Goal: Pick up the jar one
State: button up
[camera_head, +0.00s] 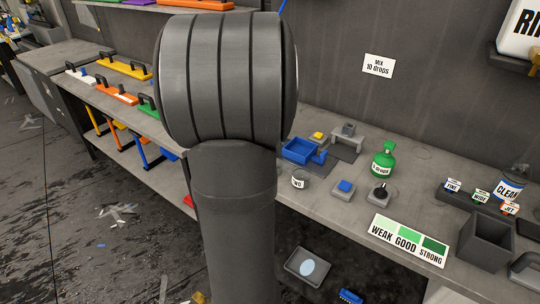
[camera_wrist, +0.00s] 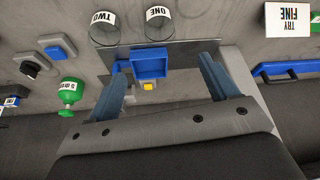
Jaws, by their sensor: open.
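Jar one (camera_wrist: 160,27), a clear jar with a white ONE label, stands on the bench near the top of the wrist view. In the head view my arm blocks the place beside jar two, and I cannot see jar one there.
A blue tray (camera_wrist: 150,65) shows between the fingers; it also shows in the head view (camera_head: 300,150). A green bottle (camera_head: 384,160), a blue button (camera_head: 345,187) and a black knob (camera_head: 381,192) stand to the right of jar two. A WEAK/GOOD/STRONG card (camera_head: 408,240) lies at the bench's front.

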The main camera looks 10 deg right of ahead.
jog(key=x, duration=1.7)
jog(key=shift+f, duration=0.15)
jog(key=shift+c, duration=0.5)
jog(key=shift+a, duration=0.1)
jog(key=c, duration=1)
